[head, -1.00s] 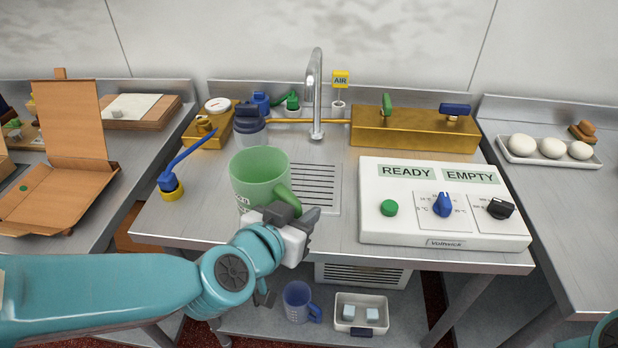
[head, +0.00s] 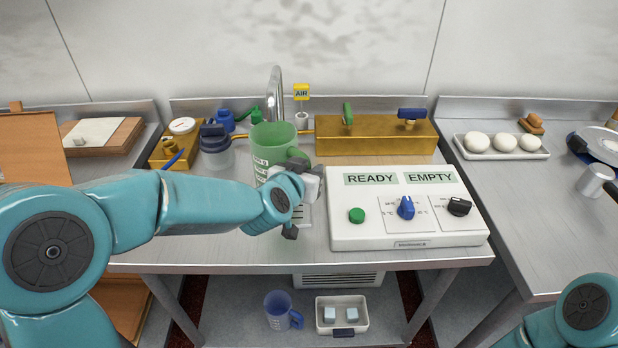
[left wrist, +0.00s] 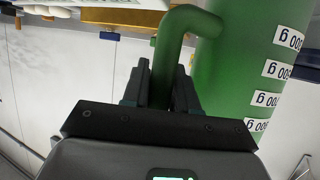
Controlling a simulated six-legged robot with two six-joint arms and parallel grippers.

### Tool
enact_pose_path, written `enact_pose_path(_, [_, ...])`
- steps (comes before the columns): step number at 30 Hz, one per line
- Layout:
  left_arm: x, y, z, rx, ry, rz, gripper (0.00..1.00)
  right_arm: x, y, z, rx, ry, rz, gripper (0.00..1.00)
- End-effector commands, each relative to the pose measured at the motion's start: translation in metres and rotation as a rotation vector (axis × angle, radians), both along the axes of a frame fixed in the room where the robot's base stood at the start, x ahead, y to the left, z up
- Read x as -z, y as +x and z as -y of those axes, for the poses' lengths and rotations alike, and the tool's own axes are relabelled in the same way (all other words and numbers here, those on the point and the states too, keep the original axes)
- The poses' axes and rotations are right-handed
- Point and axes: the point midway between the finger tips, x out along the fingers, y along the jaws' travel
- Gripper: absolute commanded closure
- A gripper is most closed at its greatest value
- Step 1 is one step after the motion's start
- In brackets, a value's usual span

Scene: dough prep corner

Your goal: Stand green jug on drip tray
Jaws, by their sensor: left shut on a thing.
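The green jug (head: 270,150) is upright in front of the tap, with pale scale labels on its side. My left gripper (head: 300,172) is shut on its handle from the front right. The left wrist view shows the fingers (left wrist: 162,85) on either side of the green handle (left wrist: 174,50), with the jug's labelled wall (left wrist: 240,60) beside them. The slotted drip tray (head: 304,218) shows only in part, below and in front of the gripper. My forearm and gripper hide the jug's base, so I cannot tell whether it touches the tray. My right gripper is out of view.
The tap (head: 275,90) rises just behind the jug. The white control panel (head: 342,225) stands close on the right, a brass block (head: 375,135) behind it. A dark-lidded container (head: 216,150) stands left of the jug. A blue mug (head: 278,310) is on the lower shelf.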

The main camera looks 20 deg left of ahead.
Motion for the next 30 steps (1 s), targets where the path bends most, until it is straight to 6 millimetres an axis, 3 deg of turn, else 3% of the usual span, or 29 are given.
enact_pose_path(1, [-0.001, 0.008, 0.0, -0.001, 0.001, 0.001, 1.0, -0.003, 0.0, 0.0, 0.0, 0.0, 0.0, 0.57])
enact_pose_path(3, [0.019, 0.006, -0.001, 0.0, 0.003, -0.003, 1.0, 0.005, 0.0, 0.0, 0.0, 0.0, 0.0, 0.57])
enact_pose_path(7, [0.034, 0.006, -0.001, -0.001, 0.001, -0.001, 1.0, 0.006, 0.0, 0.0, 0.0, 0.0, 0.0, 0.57])
enact_pose_path(20, [0.04, 0.005, 0.0, -0.001, 0.001, 0.002, 1.0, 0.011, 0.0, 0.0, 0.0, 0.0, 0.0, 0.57])
enact_pose_path(21, [0.039, 0.005, 0.0, 0.0, 0.0, 0.0, 0.59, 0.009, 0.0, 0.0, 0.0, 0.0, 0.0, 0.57])
enact_pose_path(22, [0.039, 0.005, 0.0, 0.0, 0.0, 0.0, 0.49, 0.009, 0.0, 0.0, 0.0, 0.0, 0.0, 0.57])
enact_pose_path(30, [0.038, 0.005, 0.0, 0.0, 0.0, 0.0, 0.47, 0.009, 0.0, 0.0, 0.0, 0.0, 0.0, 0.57])
